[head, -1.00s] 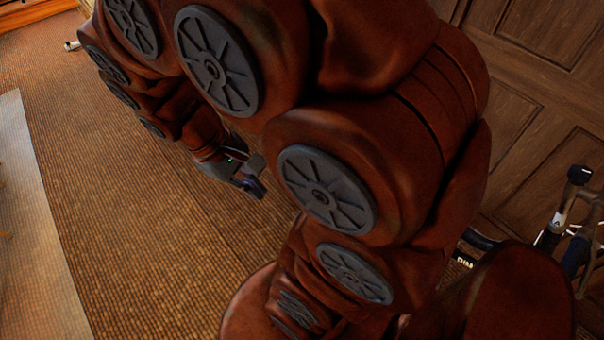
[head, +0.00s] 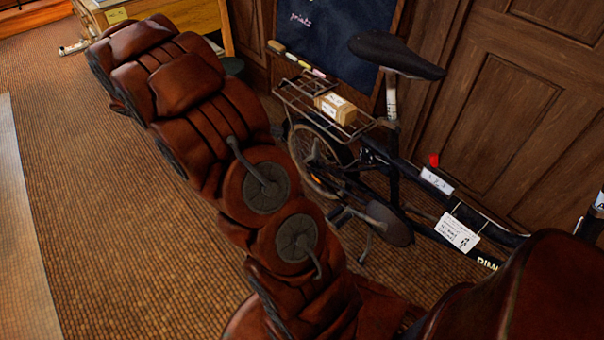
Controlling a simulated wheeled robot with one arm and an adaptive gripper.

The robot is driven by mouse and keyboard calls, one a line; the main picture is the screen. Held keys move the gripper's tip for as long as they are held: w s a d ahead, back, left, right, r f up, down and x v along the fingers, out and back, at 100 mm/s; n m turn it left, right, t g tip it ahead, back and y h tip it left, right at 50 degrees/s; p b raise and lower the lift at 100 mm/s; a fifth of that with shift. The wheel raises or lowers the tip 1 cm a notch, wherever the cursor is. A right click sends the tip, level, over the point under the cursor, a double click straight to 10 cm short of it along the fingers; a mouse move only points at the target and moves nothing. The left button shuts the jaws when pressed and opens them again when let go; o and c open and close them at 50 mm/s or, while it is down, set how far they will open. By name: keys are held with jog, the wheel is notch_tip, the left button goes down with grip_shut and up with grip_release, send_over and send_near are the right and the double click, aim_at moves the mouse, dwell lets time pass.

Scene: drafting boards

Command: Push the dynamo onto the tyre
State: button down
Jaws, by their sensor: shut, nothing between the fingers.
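A black bicycle (head: 408,170) stands at the right, in front of the panelled wall. Its rear wheel (head: 318,162) shows below the rack, partly behind my arm. I cannot make out the dynamo; it is hidden or too small to tell. The tyre is dark and only partly visible under the mudguard. My red-brown arm reaches from the bottom middle to the upper left.
A small cardboard box (head: 335,108) sits on the rear rack (head: 296,92), below the black saddle (head: 396,54). A chalkboard (head: 338,30) leans behind. A wooden desk (head: 196,16) stands at the upper left. The floor (head: 95,240) left of my arm is clear.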

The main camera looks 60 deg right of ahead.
jog(key=w+d+f+n+h+b, duration=0.2)
jog(key=w+d+f+b, duration=0.15)
jog(key=f, duration=0.45)
jog(key=w+d+f+n+h+b, duration=0.1)
jog(key=w+d+f+h+b, duration=0.1)
jog(key=d+f+b, duration=0.4)
jog(key=w+d+f+n+h+b, duration=0.1)
jog(key=w+d+f+n+h, duration=0.15)
jog(key=f, duration=0.65)
jog(key=w+d+f+n+t+h+b, duration=0.1)
jog(key=f+n+b, duration=0.1)
jog(key=f, duration=0.7)
jog(key=w+d+f+n+t+h+b, duration=0.1)
jog(key=d+f+b, duration=0.1)
jog(key=f+b, duration=0.3)
jog(key=w+d+f+n+t+h+b, duration=0.1)
jog(key=f+n+h+b, duration=0.1)
jog(key=f, duration=1.1)
jog(key=shift+w+d+f+n+t+b, duration=0.25)
jog(key=shift+d+f+n+t+b, duration=0.1)
jog(key=shift+b, duration=0.35)
jog(key=shift+d, duration=0.15)
jog(key=s+d+r+b, duration=0.2)
jog(key=d+r+b, duration=0.3)
jog(key=d, duration=0.4)
jog(key=shift+s+r, duration=0.3)
jog(key=shift+r, duration=0.35)
jog(key=shift+r, duration=0.1)
